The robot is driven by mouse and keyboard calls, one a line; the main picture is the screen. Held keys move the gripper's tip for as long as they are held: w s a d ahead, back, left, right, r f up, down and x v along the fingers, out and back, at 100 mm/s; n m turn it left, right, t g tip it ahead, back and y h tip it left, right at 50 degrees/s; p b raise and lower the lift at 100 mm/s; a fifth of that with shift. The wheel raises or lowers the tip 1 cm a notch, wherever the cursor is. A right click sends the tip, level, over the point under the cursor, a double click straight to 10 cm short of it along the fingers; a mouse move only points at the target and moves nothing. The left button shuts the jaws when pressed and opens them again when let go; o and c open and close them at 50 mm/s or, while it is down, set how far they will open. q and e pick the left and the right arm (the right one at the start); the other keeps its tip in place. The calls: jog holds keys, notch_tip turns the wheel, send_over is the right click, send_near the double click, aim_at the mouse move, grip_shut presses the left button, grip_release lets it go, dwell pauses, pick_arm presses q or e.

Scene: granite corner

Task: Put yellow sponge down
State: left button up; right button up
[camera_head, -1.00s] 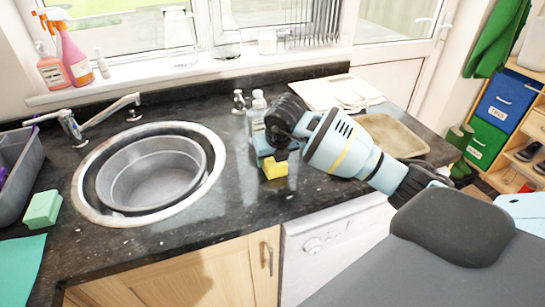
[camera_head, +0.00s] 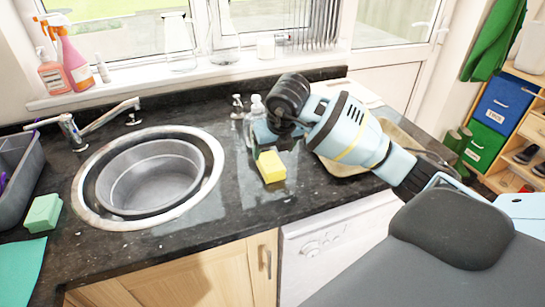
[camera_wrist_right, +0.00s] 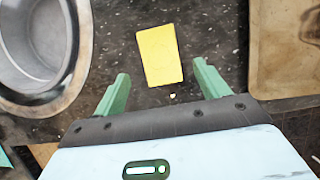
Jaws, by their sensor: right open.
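The yellow sponge (camera_head: 271,167) lies flat on the black granite counter, right of the sink. In the right wrist view the sponge (camera_wrist_right: 160,55) shows whole, beyond and between the tips of two green fingers, with counter visible around it. My right gripper (camera_head: 262,145) is open and empty, just above and behind the sponge in the head view. In the wrist view the right gripper's (camera_wrist_right: 161,78) fingers stand wide apart and clear of the sponge. My left gripper is not in view.
The round sink with a grey bowl (camera_head: 150,175) is to the left. A green sponge (camera_head: 43,212) and a grey tub (camera_head: 18,175) are at the far left. A clear bottle (camera_head: 256,108) stands behind my gripper. A beige tray (camera_head: 345,168) lies right, partly behind my arm.

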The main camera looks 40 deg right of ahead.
jog(key=v, duration=0.5)
jog(key=shift+f, duration=0.1)
dwell(0.5)
